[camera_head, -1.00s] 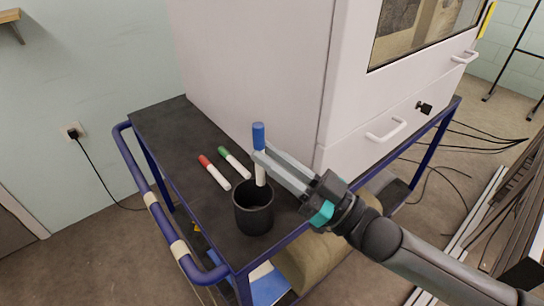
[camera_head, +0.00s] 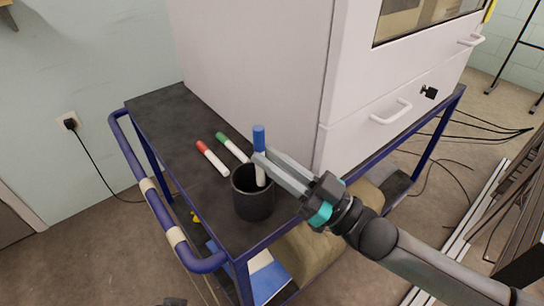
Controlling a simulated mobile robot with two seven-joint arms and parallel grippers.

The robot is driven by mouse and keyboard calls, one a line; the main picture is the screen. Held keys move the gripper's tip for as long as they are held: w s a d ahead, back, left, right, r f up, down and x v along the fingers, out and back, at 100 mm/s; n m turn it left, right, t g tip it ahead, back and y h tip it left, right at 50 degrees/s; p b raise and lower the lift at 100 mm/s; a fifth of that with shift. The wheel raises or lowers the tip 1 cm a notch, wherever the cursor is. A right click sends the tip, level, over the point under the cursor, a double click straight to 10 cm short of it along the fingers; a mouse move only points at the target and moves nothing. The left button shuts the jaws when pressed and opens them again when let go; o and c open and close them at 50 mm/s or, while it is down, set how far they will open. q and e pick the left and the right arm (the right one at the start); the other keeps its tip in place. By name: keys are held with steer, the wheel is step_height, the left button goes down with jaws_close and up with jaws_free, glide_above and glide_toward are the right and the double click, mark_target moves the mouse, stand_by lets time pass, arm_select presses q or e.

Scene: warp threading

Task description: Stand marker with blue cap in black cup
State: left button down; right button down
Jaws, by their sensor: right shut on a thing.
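The marker with the blue cap (camera_head: 259,138) is upright, cap up, with its white body (camera_head: 261,179) below. My right gripper (camera_head: 260,158) is shut on it just under the cap. The black cup (camera_head: 254,205) stands upright on the cart top, directly below the gripper. The marker's lower part shows within the cup's mouth, in front of the far inner wall. Its bottom tip is hidden, and I cannot tell whether it touches the cup floor. My left gripper is not seen.
A red-capped marker (camera_head: 212,158) and a green-capped marker (camera_head: 233,147) lie on the dark cart top (camera_head: 160,115), behind and left of the cup. A large white cabinet (camera_head: 250,75) stands behind. The cart's blue handle rail (camera_head: 150,195) runs along the left.

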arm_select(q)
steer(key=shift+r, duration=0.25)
arm_select(e)
steer(key=shift+f, duration=0.2)
steer(key=c, duration=0.7)
jaws_free()
steer(key=shift+c, duration=0.2)
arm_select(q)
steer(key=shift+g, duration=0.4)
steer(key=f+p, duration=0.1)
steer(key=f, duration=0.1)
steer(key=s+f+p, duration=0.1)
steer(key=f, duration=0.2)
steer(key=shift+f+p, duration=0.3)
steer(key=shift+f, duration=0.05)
arm_select(e)
steer(key=v, duration=1.5)
